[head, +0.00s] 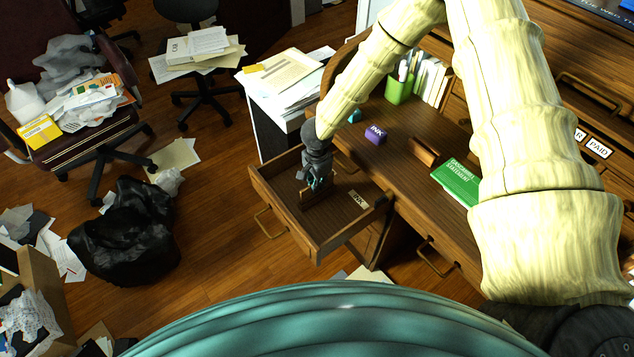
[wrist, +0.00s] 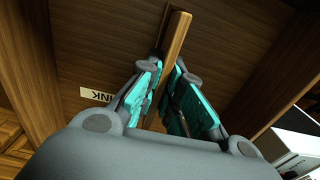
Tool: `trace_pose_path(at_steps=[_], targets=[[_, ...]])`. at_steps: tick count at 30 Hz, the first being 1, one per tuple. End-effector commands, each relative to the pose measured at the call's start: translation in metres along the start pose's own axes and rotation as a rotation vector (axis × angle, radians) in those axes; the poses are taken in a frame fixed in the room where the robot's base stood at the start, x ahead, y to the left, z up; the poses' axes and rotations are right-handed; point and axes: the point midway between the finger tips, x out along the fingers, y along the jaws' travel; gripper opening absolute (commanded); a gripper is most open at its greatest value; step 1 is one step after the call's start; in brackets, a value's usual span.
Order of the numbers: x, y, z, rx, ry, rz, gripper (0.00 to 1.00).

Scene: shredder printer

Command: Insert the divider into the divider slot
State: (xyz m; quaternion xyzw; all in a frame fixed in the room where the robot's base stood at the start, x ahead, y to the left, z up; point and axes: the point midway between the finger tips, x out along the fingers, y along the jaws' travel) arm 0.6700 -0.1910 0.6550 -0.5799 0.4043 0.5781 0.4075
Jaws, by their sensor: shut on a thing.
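The board reaches beyond the fingertips toward a drawer wall. In the head view the divider (head: 306,197) is partly hidden by my gripper. The divider slot cannot be made out, and I cannot tell whether the board's lower edge touches the drawer floor.
An INK label (head: 358,198) lies on the drawer floor; it shows in the wrist view (wrist: 97,95) too. On the desk are a purple INK box (head: 376,134), a small wooden piece (head: 425,152) and a green book (head: 458,181). Papers (head: 283,76) are stacked behind the drawer.

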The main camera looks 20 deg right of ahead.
Motion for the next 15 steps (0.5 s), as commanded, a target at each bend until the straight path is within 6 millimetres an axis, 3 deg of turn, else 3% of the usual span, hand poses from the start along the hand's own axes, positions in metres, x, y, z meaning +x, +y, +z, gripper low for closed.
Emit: trace_pose_path(at_steps=[15], targets=[[0.013, 0.000, 0.000, 0.000, 0.000, 0.001, 0.00]])
